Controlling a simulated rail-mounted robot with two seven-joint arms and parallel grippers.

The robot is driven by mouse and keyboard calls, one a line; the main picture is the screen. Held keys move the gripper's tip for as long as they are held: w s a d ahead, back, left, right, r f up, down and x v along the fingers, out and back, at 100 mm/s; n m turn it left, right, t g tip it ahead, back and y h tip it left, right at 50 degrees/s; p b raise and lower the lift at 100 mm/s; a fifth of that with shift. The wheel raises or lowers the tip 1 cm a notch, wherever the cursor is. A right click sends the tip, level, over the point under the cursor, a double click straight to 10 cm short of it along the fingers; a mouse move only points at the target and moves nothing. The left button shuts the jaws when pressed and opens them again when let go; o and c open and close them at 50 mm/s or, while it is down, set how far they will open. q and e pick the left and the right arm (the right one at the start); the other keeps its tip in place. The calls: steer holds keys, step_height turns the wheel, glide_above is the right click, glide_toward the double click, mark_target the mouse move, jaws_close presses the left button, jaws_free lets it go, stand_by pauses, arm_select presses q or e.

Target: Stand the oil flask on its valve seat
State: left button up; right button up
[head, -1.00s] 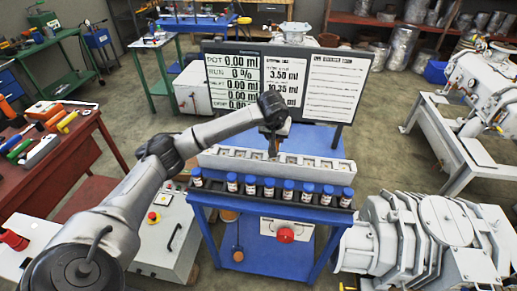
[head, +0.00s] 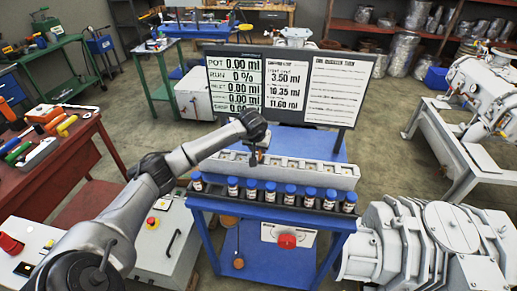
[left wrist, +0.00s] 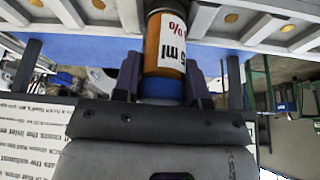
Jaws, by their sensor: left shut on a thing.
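My left gripper (head: 256,152) is over the long white rack of valve seats (head: 318,175), left of its middle. In the left wrist view its two fingers (left wrist: 164,76) are shut on the oil flask (left wrist: 165,42), which has an orange body, a white label and a blue cap. The flask lies between the fingers with its far end at the white rack (left wrist: 92,12). Orange round spots show in the rack's seats. Whether the flask touches a seat, I cannot tell. In the head view the flask is small and partly hidden by the gripper. My right gripper is not in view.
A display board (head: 290,88) stands behind. A grey pump (head: 425,245) is at the right. The blue cart's lower shelf (head: 262,262) has free room.

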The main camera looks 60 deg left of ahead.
arm_select(q)
steer(key=shift+f, duration=0.35)
steer(key=o, duration=1)
steer(key=shift+c, duration=0.2)
